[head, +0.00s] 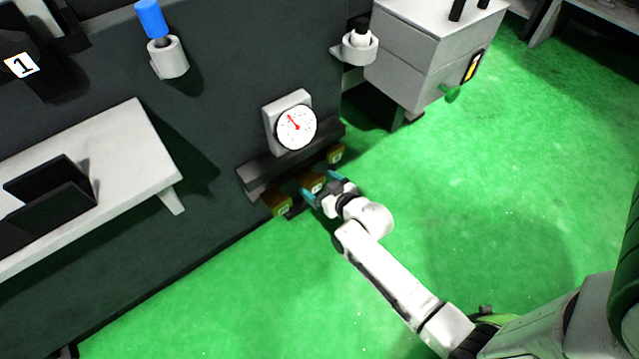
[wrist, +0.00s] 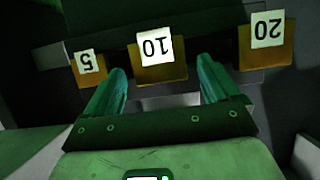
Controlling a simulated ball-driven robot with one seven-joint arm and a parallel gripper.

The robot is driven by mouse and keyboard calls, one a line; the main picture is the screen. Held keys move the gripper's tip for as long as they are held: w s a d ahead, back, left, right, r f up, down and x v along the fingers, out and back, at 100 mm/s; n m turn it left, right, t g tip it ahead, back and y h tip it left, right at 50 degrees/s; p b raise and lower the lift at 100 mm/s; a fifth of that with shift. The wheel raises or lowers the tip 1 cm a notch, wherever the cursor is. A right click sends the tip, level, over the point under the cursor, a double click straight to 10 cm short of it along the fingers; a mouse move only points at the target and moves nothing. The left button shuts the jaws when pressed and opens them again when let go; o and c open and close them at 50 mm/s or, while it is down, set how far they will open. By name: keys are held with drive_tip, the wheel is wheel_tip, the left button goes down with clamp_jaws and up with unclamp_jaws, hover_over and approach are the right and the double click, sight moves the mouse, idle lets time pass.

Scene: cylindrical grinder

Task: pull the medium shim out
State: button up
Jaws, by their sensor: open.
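Three brass-coloured shims with white number tags stick out in a row from a dark holder. The medium shim, tagged 10 (wrist: 160,73), is the middle one; in the head view it shows as the middle block (head: 311,182). My gripper (wrist: 162,78) is open, its teal fingers on either side of the 10 shim in the wrist view, with a visible gap on each side. In the head view my gripper (head: 322,187) is at the middle shim. I cannot tell how far the fingers reach along it.
The shim tagged 5 (wrist: 88,77) and the one tagged 20 (wrist: 265,54) flank the fingers closely. A dial gauge (head: 295,127) sits above the holder (head: 255,176). A grey shelf (head: 130,130) is at left, a grey cabinet (head: 420,50) at upper right. Green floor is free below.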

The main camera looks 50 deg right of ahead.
drive_tip(key=p+v, duration=0.3)
drive_tip(key=v, duration=0.7)
drive_tip(key=shift+s, duration=0.2)
drive_tip(key=shift+w+a, duration=0.1)
drive_tip(key=shift+a, duration=0.05)
drive_tip(key=s+a+r+n+g+y, duration=0.3)
drive_tip(key=s+a+r+g, duration=0.4)
drive_tip(key=s+a+g, duration=0.35)
wheel_tip(320, 180, up, 26)
drive_tip(key=s+g+p, duration=0.1)
drive_tip(key=p, duration=2.5)
drive_tip(key=shift+s+d, duration=0.1)
drive_tip(key=shift+s, duration=0.1)
